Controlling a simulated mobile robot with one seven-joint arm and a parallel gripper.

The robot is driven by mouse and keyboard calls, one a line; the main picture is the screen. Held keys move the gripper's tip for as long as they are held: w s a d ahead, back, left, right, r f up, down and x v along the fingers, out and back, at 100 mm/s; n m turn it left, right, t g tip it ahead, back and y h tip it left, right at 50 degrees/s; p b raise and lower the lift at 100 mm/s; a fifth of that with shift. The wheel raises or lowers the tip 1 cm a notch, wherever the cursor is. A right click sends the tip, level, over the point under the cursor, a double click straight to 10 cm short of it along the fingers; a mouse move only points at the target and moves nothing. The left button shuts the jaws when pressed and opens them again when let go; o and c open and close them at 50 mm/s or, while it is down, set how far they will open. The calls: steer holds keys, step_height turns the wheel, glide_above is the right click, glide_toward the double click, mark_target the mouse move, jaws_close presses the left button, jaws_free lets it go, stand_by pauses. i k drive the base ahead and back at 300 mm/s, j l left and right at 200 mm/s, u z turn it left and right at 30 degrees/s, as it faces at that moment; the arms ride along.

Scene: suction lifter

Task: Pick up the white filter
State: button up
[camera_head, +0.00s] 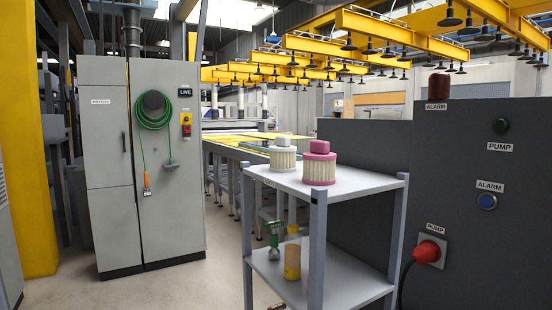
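The white filter (283,157) stands upright on the top shelf of a grey metal cart (362,187). It has a pale grey-white cap and a cream pleated body. A second filter with pink cap and base (319,164) stands close to its right and slightly nearer. I cannot tell whether the two touch. Nothing covers the white filter from this view. My gripper is not in view.
The cart's lower shelf (345,287) holds a yellow bottle (292,256) and a green-handled tool (274,238). A dark control cabinet (470,190) stands right of the cart. A grey cabinet (165,220) stands left. Open floor (215,275) lies between.

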mark_target(282, 155)
steer(key=i+j, duration=0.4)
steer(key=i, duration=0.25)
steer(key=i+j+z, duration=0.15)
steer(key=i+j, duration=0.25)
steer(key=i, duration=0.2)
steer(key=i+j, duration=0.5)
steer(key=i, duration=0.15)
steer(key=l+z, duration=0.05)
